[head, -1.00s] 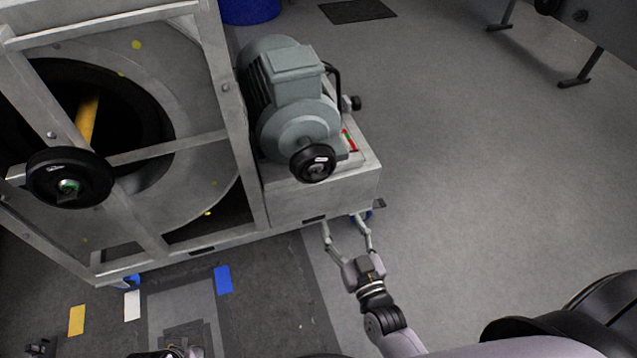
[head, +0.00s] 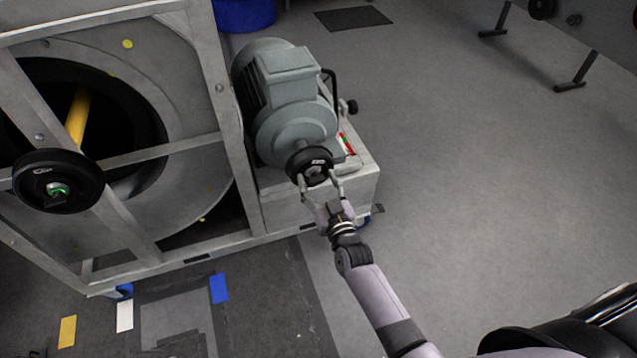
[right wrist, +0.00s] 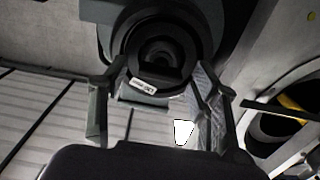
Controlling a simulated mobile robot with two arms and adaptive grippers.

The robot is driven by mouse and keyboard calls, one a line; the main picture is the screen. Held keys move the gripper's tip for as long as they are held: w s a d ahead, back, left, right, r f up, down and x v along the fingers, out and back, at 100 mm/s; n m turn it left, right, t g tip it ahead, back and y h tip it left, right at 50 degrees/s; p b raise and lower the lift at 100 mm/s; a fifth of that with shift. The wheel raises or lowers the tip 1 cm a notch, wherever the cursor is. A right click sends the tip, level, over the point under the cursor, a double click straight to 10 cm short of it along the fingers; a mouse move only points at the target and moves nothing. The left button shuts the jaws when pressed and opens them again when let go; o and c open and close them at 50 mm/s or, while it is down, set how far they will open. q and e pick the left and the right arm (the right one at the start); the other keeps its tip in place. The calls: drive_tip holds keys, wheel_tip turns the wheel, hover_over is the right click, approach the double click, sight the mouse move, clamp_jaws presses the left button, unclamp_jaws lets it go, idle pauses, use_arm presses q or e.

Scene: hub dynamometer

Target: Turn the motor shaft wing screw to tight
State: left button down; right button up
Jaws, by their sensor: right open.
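The motor shaft wing screw (head: 309,158) is a black round knob with a small white label, on the front of the grey motor (head: 290,105). In the right wrist view the knob (right wrist: 160,50) fills the upper middle, with a dark bar across its centre. My right gripper (head: 320,180) is open, with its fingers at the lower front of the knob, one on each side. In the right wrist view the fingers (right wrist: 158,78) reach up to the knob's sides; I cannot tell whether they touch it. My left gripper is not in view.
A metal frame (head: 229,130) with a large drum stands to the left of the motor. A second black knob (head: 45,188) is on the frame at the left. The motor sits on a grey box base (head: 285,205). The floor (head: 460,170) to the right is clear.

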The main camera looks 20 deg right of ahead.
drive_tip(key=c, duration=1.1)
drive_tip(key=shift+c, duration=0.2)
